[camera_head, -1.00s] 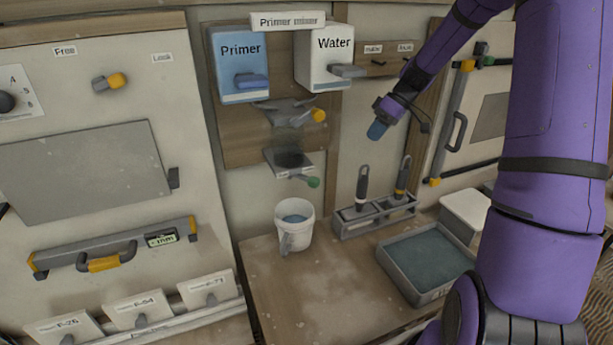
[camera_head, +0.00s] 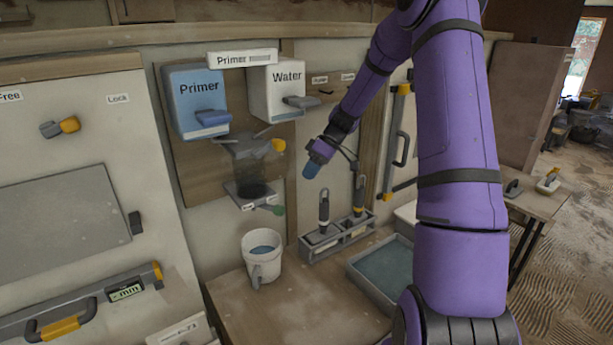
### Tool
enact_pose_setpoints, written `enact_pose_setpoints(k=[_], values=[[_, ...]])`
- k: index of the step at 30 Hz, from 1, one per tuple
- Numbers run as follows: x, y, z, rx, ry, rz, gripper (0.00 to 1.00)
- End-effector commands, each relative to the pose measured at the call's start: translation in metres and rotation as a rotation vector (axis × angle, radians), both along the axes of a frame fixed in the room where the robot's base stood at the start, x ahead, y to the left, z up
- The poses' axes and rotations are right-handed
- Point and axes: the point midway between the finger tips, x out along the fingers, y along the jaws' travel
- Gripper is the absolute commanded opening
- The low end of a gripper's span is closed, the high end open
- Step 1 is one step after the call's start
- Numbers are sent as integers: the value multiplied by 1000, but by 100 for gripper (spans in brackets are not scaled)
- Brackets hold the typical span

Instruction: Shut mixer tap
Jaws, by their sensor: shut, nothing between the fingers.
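The primer mixer (camera_head: 256,165) is a grey-framed clear vessel with a dark bottom, mounted on a wooden wall board below the Primer and Water boxes. Its tap (camera_head: 278,210) is a short lever with a green tip under the vessel, pointing right. Small labels sit near the tap, too small to read. A yellow-tipped handle (camera_head: 278,145) sticks out at the mixer's upper right. My gripper (camera_head: 311,172) is shut and empty, right of the mixer and above and right of the green tip, apart from both.
A white bucket (camera_head: 262,258) with bluish liquid stands on the wooden bench (camera_head: 280,318) below the tap. A rack (camera_head: 338,238) with two upright tools stands right of it, below my gripper. A grey tray (camera_head: 382,270) lies further right. The front bench is clear.

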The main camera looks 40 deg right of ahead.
Motion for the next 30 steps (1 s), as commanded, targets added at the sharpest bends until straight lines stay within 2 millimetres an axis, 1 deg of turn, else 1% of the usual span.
enact_pose_setpoints(k=[3,12,16,21,30], values=[[1,15,-19,2,4,4,0],[7,47,-63,1,3,2,0],[-4,64,-60,-1,1,4,0],[-11,77,-60,0,2,3,0],[-13,80,-60,-1,0,1,0]])
